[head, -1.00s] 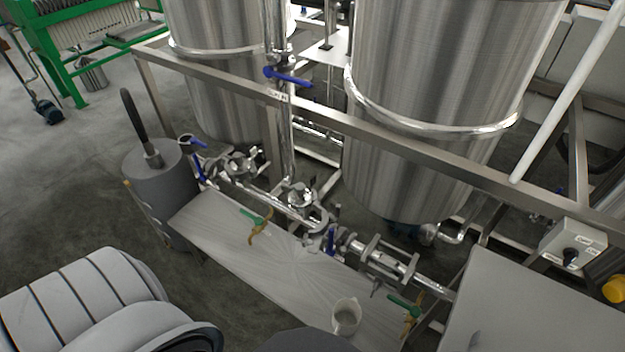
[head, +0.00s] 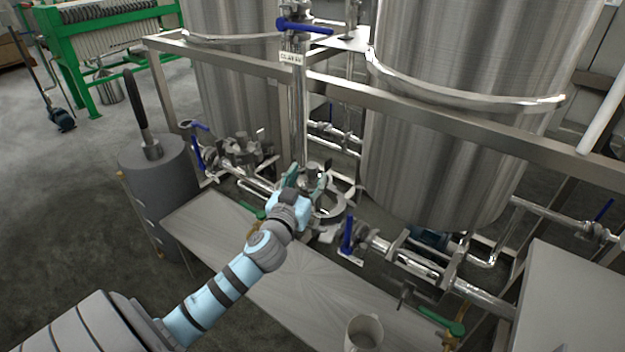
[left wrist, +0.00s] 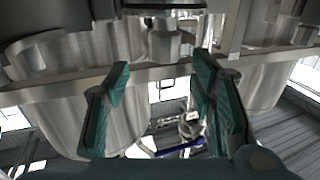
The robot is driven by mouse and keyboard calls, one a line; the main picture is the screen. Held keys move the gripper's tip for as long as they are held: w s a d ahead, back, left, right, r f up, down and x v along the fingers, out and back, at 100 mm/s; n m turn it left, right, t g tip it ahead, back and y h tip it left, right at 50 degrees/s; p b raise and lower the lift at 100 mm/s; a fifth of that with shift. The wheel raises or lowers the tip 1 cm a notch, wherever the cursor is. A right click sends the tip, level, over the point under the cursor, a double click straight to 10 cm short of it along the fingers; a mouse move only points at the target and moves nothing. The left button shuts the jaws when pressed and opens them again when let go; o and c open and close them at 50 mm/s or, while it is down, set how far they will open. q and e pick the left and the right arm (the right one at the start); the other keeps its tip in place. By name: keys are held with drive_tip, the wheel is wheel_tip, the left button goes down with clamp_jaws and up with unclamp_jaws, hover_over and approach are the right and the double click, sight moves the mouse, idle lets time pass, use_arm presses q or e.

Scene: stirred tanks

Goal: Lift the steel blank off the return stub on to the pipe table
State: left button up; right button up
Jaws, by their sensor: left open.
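My left gripper (head: 305,181) is open at the pipe fittings in front of the tanks. Its teal fingers stand either side of a small steel knob-like piece (head: 313,171), which looks like the steel blank on the return stub. In the left wrist view this steel piece (left wrist: 160,42) shows at the top, between and just beyond the open left gripper (left wrist: 162,66); I cannot tell whether a finger touches it. The stub is mostly hidden by the fingers and wrist. The low steel table (head: 300,285), apparently the pipe table, lies below my left arm. My right gripper is out of view.
A steel jug (head: 363,332) stands at the table's front edge. Blue-handled valves (head: 347,236) and a green-handled valve (head: 455,328) flank the pipework. The frame rail (head: 420,105) and tanks (head: 450,150) stand behind. The table's middle is bare beside my arm.

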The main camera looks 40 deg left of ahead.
sight(310, 169)
use_arm(q)
drive_tip(key=x, duration=0.5)
drive_tip(key=shift+w+a+b, duration=0.2)
drive_tip(key=shift+a+b, duration=0.1)
drive_tip(key=shift+a, duration=0.1)
drive_tip(key=shift+s, duration=0.1)
clamp_jaws()
